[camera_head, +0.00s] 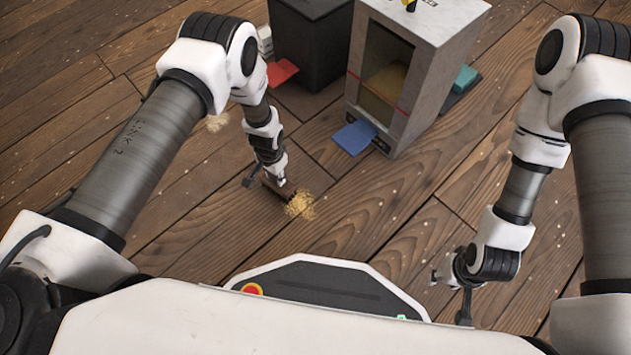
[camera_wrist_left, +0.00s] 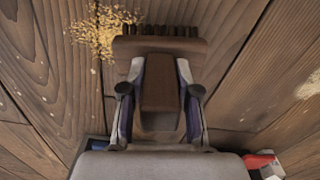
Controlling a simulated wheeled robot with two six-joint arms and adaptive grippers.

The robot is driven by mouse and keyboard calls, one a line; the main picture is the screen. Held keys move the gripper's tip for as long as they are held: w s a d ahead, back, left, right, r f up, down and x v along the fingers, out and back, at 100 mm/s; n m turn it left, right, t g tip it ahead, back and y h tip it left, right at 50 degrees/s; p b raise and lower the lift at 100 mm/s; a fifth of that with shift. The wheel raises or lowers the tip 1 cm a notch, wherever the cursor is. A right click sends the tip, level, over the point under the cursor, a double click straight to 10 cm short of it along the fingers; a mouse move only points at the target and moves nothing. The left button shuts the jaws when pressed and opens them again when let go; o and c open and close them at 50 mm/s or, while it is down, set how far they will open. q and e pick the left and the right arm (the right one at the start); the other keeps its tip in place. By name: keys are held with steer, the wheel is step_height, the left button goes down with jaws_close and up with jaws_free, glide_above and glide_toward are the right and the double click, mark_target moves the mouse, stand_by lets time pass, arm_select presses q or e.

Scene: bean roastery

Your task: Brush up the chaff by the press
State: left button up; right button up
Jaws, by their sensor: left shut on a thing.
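My left gripper (camera_head: 267,181) is shut on a brown brush with a wooden handle. In the left wrist view the brush (camera_wrist_left: 160,88) sits between the two fingers, its dark bristle edge pointing away from the wrist. A pile of golden chaff (camera_head: 300,205) lies on the floor right beside the brush head; it also shows in the left wrist view (camera_wrist_left: 103,30). A second chaff patch (camera_head: 216,122) lies further back to the left, partly behind my left arm. The grey press (camera_head: 420,50) stands behind. My right gripper (camera_head: 452,290) is open and empty at lower right.
A black bin (camera_head: 310,45) stands left of the press. A red flat piece (camera_head: 281,72) lies by the bin, a blue one (camera_head: 354,138) at the press's front and a teal one (camera_head: 464,78) at its right. Plank floor between the arms is mostly clear, with scattered pale specks.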

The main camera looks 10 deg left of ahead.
arm_select(q)
step_height(320, 180, up, 2)
steer(key=shift+r+p, duration=0.1)
steer(key=shift+p, duration=1.15)
step_height(320, 180, up, 4)
steer(key=p, duration=0.4)
steer(key=shift+r, duration=0.2)
